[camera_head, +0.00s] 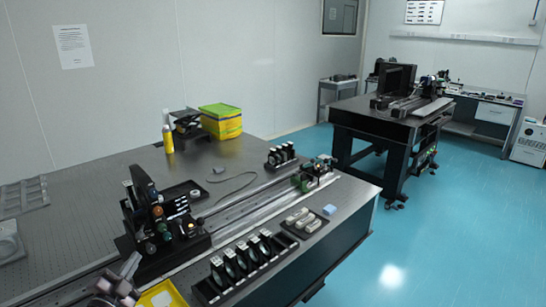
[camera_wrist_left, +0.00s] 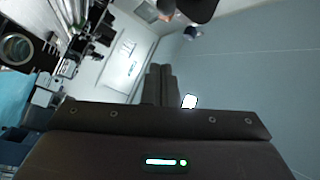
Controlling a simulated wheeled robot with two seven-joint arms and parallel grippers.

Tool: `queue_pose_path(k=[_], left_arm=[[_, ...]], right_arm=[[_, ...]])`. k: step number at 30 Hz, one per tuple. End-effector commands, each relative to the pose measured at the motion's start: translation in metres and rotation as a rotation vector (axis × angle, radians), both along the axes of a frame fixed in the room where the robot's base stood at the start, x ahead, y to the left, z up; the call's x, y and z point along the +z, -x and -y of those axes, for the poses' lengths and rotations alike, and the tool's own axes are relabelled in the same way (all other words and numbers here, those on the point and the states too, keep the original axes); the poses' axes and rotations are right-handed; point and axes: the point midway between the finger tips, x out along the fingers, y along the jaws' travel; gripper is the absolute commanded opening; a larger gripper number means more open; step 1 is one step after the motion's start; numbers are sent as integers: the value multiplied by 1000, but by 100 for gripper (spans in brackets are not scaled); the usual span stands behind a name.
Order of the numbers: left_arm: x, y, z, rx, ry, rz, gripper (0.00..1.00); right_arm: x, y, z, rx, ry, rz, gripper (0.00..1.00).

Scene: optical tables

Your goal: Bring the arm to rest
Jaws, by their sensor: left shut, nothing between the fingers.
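My left gripper (camera_head: 131,264) shows at the bottom left of the head view, low over the near part of the optical table (camera_head: 90,178). Its arm is mostly cut off by the lower edge. In the left wrist view the two dark fingers (camera_wrist_left: 160,84) stand together, shut and empty. The view beyond them is tilted, with wall, lamp-like bright patches and equipment at the left. My right gripper is not in view.
A black optical mount (camera_head: 150,205) stands just beyond my gripper. A yellow tray (camera_head: 162,294) lies to its right, then a rack of lens mounts (camera_head: 250,262). A yellow-green box (camera_head: 221,121) and a yellow bottle (camera_head: 168,139) stand farther back. Blue floor lies open at right.

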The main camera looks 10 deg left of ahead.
Motion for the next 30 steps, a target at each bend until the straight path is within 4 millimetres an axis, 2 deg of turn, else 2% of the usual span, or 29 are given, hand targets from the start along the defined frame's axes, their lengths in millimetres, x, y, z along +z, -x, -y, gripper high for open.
queue_pose_path(k=[5,8,12,14,18,21,30], left_arm=[[-34,6,37,59,156,-165,0],[-61,19,74,117,296,-334,0],[-89,53,131,200,475,-592,0],[-95,72,154,235,543,-702,0],[-98,113,195,301,647,-908,0],[-96,137,214,336,690,-1012,0],[-78,193,248,412,767,-1235,0]], right_arm=[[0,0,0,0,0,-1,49],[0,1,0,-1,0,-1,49],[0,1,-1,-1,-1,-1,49],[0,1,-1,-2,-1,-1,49],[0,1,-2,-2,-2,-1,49],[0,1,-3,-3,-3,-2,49],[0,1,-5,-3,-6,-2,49]])
